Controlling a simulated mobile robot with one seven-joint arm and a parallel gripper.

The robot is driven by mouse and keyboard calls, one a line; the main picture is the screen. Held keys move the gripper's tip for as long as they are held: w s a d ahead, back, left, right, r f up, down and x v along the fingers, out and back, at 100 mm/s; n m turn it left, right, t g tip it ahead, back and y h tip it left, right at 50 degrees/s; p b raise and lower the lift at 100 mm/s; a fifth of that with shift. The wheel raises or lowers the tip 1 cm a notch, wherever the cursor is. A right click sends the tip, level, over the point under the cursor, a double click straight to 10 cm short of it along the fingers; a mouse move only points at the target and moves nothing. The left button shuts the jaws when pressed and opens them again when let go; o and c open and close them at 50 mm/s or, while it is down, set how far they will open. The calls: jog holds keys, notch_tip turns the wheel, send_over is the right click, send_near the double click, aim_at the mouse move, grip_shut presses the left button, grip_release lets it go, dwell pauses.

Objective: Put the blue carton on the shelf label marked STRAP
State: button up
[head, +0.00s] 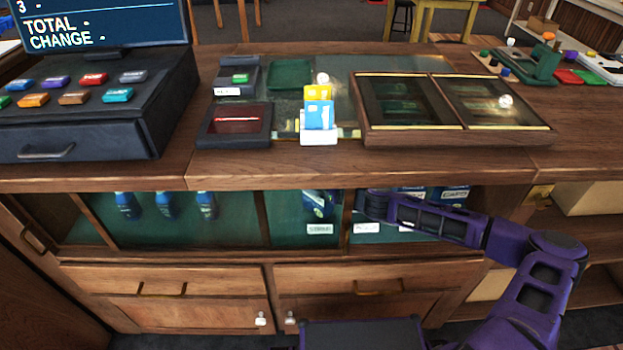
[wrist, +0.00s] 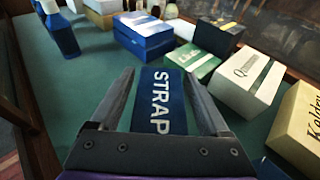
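A blue carton (wrist: 145,40) with a pale stripe stands on the shelf past the label, apart from my fingertips. In the head view my arm reaches into the display case under the counter, and my fingertips are hard to make out there.
A green-and-white box (wrist: 193,60), a cream box (wrist: 245,82) and a yellowish box (wrist: 300,125) stand to the right. A dark box (wrist: 217,38) is behind. Blue bottles (wrist: 60,28) stand at upper left. The green shelf floor (wrist: 75,85) at left is clear.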

jog(key=shift+r, duration=0.1)
jog(key=shift+s+d+r, duration=0.1)
jog(key=shift+s+d, duration=0.05)
jog(key=shift+d, duration=0.1)
jog(key=p+v, duration=0.1)
jog(key=v, duration=1)
jog(key=shift+s+r+p, duration=0.15)
jog(key=shift+p, duration=0.15)
